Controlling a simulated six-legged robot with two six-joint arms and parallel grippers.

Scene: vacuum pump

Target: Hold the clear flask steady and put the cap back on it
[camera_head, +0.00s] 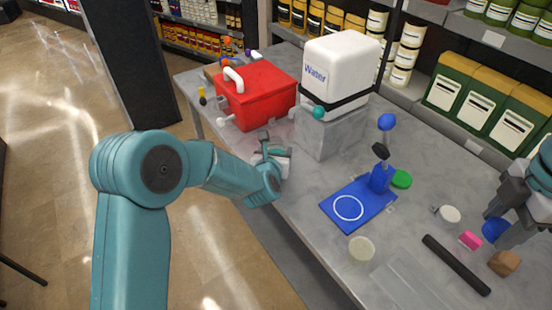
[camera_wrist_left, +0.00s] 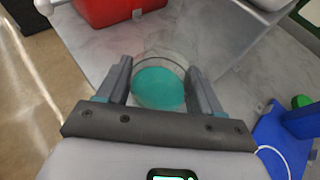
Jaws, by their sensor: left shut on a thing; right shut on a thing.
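In the left wrist view, my left gripper (camera_wrist_left: 158,72) is shut around the clear flask (camera_wrist_left: 158,90), which has teal contents and stands over the table between the two fingers. In the head view, my left gripper (camera_head: 270,150) is at the table's left edge, in front of the red box; the flask is hard to make out there. My right gripper (camera_head: 506,222) is at the right edge, shut on a blue rounded thing (camera_head: 495,229). It may be the cap, but I cannot tell for certain. It is well apart from the flask.
A red box (camera_head: 262,95) and a white water tank (camera_head: 340,70) on a grey block stand behind. A blue stand (camera_head: 357,203), a green disc (camera_head: 401,179), a cream round piece (camera_head: 361,248), a black bar (camera_head: 456,264), a pink block (camera_head: 471,240) and a brown block (camera_head: 504,263) lie nearby.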

